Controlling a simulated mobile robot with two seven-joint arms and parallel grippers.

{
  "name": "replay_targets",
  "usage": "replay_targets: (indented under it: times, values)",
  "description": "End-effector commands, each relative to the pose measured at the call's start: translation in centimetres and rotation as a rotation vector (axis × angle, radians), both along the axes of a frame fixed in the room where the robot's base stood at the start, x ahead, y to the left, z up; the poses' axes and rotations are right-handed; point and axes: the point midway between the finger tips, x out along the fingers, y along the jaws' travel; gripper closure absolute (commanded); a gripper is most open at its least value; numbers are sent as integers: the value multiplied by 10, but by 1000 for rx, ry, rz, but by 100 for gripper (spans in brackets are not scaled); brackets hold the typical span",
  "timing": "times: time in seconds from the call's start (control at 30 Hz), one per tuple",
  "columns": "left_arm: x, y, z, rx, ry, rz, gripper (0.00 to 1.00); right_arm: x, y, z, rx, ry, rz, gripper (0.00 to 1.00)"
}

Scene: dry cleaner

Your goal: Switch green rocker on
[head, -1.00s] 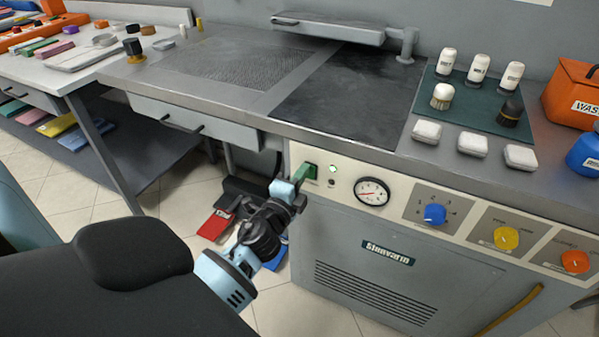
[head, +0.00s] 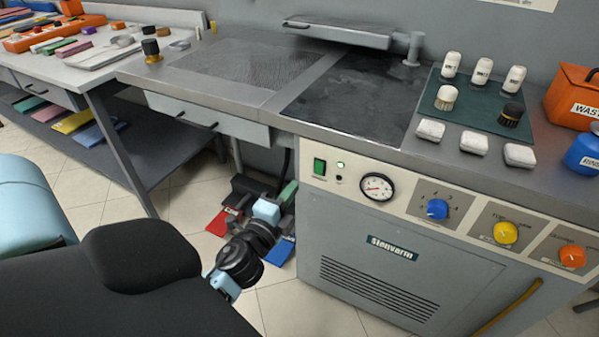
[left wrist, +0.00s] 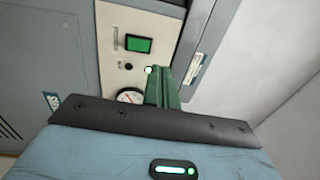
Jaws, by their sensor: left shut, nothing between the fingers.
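The green rocker (head: 319,167) sits in a dark frame at the left end of the cream control panel. It also shows in the left wrist view (left wrist: 139,45), uncovered. A small lamp (head: 341,164) beside it glows pale green. My left gripper (head: 288,192), with green fingers, is shut and empty. It is below and left of the rocker, apart from it, in front of the cabinet's left edge. In the left wrist view its shut fingers (left wrist: 165,88) point toward the panel. My right gripper is not in view.
Right of the rocker are a gauge (head: 377,187) and blue (head: 437,209), yellow (head: 505,232) and orange (head: 572,255) knobs. The grey worktop (head: 300,88) overhangs the panel. A red pedal (head: 222,220) and a blue one lie on the floor below the gripper.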

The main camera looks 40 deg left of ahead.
Motion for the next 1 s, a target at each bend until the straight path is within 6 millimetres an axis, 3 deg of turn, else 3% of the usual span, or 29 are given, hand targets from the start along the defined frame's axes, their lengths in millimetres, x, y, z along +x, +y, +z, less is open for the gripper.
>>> replay_targets:
  times: [0.1, 0.3, 1.0]
  values:
    - [-18, -4, 2, -2, 1, 1, 100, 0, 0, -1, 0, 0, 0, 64]
    - [-32, -7, 4, -1, 1, 1, 100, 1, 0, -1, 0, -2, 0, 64]
    - [-35, -9, 1, -15, 8, -2, 100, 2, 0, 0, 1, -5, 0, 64]
